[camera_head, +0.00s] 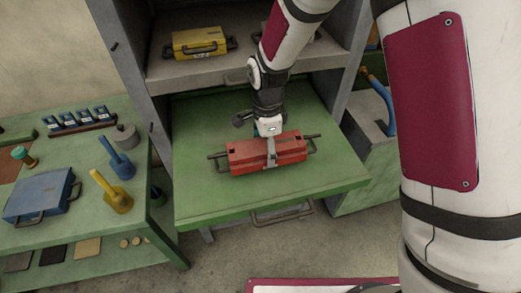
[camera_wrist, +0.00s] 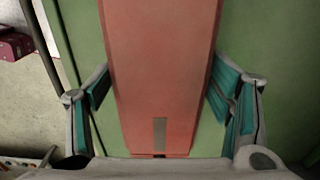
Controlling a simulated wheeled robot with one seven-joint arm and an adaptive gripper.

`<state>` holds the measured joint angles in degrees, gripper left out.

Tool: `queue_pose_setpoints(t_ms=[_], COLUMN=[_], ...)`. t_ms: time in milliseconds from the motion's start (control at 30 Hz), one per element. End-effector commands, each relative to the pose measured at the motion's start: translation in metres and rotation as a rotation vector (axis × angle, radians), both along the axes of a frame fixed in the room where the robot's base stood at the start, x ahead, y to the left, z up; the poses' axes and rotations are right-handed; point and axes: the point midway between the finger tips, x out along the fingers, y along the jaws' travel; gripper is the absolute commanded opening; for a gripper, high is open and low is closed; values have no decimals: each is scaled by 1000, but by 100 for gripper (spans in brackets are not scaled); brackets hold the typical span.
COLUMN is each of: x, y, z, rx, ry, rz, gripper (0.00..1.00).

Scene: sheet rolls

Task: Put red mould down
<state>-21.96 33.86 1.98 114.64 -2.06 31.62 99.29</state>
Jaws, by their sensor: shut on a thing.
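The red mould (camera_head: 245,157) is a long red box with dark handles at both ends. It is over the green pull-out shelf (camera_head: 215,195), at its middle, and looks level. I cannot tell whether its underside touches the shelf. My gripper (camera_head: 270,150) comes down from above and is shut on the mould near its middle. In the wrist view the red mould (camera_wrist: 160,60) fills the centre, with the teal finger pads on either side of it. The contact points are partly hidden.
A yellow mould (camera_head: 198,42) stands on the grey shelf above. A green table at left holds a blue mould (camera_head: 40,193), a blue-handled tool (camera_head: 118,160) and a yellow-handled tool (camera_head: 110,190). Green shelf surface is free in front of the red mould.

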Motion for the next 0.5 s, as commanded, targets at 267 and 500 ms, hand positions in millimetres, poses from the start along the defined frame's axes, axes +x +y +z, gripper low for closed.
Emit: queue_pose_setpoints(t_ms=[267, 500], x=[6, 8], y=[-5, -5], z=[-17, -33], rx=[2, 1], ry=[-3, -5], rz=[0, -1], gripper=[12, 12])
